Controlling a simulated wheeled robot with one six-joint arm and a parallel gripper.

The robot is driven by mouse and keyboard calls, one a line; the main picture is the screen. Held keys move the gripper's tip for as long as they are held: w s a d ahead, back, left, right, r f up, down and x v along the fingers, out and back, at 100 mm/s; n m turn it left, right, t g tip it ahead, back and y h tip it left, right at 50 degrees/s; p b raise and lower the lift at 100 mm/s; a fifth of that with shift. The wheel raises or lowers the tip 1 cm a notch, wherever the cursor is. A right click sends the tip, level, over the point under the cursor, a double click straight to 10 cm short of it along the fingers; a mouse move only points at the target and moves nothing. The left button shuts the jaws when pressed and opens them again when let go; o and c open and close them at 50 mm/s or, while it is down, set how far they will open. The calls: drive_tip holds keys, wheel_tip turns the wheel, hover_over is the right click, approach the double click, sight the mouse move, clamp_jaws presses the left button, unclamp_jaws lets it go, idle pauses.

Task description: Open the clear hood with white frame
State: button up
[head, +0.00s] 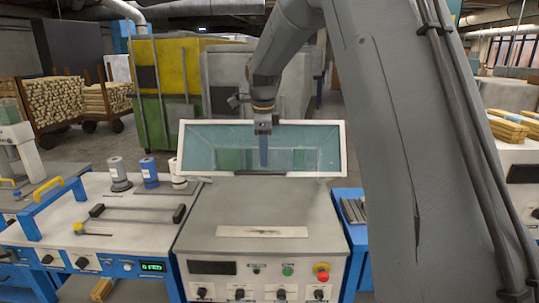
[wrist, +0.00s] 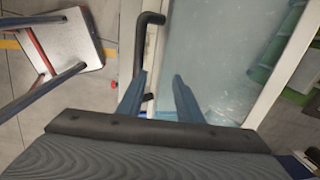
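The clear hood with white frame (head: 215,134) stands at the back of the grey machine top in the head view, its face towards me. Its lower edge looks close to the machine top. My gripper (head: 263,164) hangs in front of its middle, pointing down. In the wrist view the clear panel (wrist: 230,60) and its white frame lie to the right. A black bar handle (wrist: 142,45) runs along the frame.
The grey machine top (head: 210,205) is clear except for a pale plate (head: 262,231). A red stop button (head: 321,275) is on its front panel. Left, a blue-framed bench (head: 70,215) holds several spools and a black-ended bar (head: 138,213). Timber racks (head: 55,102) stand behind.

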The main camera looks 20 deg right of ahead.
wheel_tip(320, 180, up, 7)
drive_tip(key=s+a+b, duration=0.1)
drive_tip(key=b, duration=0.1)
drive_tip(key=shift+r+b, duration=0.15)
drive_tip(key=shift+b, duration=0.15)
drive_tip(key=shift+s, duration=0.1)
